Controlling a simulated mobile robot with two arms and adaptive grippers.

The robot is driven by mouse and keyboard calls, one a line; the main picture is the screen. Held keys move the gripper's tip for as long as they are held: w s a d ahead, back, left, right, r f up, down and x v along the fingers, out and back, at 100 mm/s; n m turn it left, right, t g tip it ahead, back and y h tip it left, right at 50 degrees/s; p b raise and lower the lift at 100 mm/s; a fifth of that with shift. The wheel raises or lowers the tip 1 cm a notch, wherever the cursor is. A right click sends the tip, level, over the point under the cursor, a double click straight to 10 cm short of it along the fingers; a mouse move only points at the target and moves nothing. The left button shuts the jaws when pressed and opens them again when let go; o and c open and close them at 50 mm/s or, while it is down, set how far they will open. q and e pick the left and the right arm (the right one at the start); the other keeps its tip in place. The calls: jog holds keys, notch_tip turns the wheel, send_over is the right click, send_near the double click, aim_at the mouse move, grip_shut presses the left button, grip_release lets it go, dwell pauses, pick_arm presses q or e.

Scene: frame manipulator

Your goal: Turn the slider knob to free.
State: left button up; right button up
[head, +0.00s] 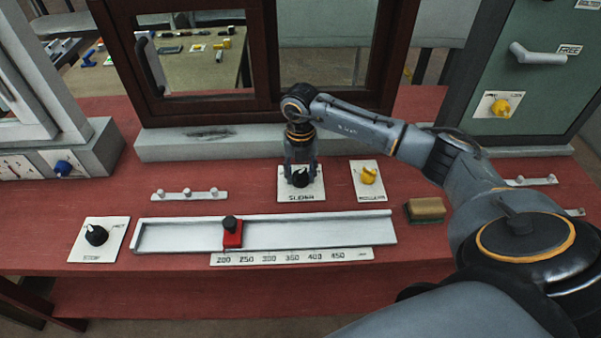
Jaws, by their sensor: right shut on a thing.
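The slider knob (300,178) is black and sits on a white plate labelled SLIDER (303,196) near the middle of the red table. My right gripper (300,174) comes down on it from above and is shut on it. Its fingers stand on both sides of the knob, so the pointer's direction is hard to read. The slider (233,238), a red block with a black handle, sits in its white rail (310,233), left of the middle. My left gripper is not in view.
A yellow knob (369,176) on a white plate stands just right of the slider knob. A sponge (426,210) lies further right. Another black knob (96,235) is at the front left. A low peg rack (188,194) lies left of my gripper. A dark-framed window (262,60) rises behind.

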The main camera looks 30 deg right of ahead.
aim_at(301, 172)
jog(key=shift+m, duration=0.3)
jog(key=o, duration=1.2)
jog(key=shift+c, duration=0.2)
notch_tip(301, 172, up, 12)
